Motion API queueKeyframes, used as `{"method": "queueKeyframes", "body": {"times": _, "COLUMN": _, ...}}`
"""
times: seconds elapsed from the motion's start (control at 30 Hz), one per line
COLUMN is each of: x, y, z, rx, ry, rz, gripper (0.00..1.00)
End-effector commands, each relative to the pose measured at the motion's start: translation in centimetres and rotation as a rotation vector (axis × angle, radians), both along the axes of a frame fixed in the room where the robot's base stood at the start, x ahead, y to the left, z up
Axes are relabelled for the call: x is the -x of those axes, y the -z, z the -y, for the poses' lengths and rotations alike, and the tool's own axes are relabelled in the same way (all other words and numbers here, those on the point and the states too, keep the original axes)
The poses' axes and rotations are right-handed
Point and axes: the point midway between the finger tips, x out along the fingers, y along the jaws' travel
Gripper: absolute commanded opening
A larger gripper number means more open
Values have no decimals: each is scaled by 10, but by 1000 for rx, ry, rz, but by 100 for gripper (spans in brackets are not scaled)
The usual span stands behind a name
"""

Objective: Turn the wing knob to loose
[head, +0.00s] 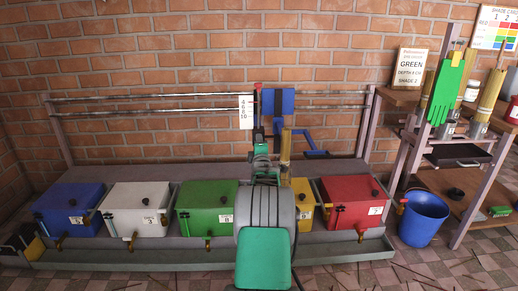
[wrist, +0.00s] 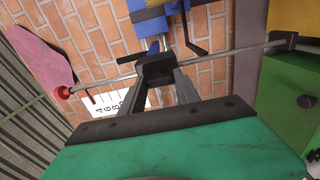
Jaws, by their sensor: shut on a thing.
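My gripper (head: 260,134) is in front of the upright rod of the blue carriage (head: 285,101) in the head view. In the wrist view, the fingers of my gripper (wrist: 155,68) are shut on a small dark piece at the thin metal rod (wrist: 217,57). My arm hides the lower part of the rod in the head view.
Lidded blue (head: 70,204), white (head: 135,200), green (head: 205,199), yellow (head: 301,191) and red (head: 346,191) boxes line the bench below. Two rails (head: 150,110) run along the brick wall. A blue bucket (head: 422,220) and wooden stand (head: 476,205) are at right.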

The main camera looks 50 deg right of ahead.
Motion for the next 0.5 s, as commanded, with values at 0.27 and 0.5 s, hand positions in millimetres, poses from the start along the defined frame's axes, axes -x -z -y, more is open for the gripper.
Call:
{"method": "queueKeyframes", "body": {"times": 0.27, "x": 0, "y": 0, "z": 0, "rx": 19, "ry": -1, "rz": -22, "gripper": 0}}
{"method": "queueKeyframes", "body": {"times": 0.5, "x": -1, "y": 0, "z": 0, "rx": 19, "ry": -1, "rz": -22, "gripper": 0}}
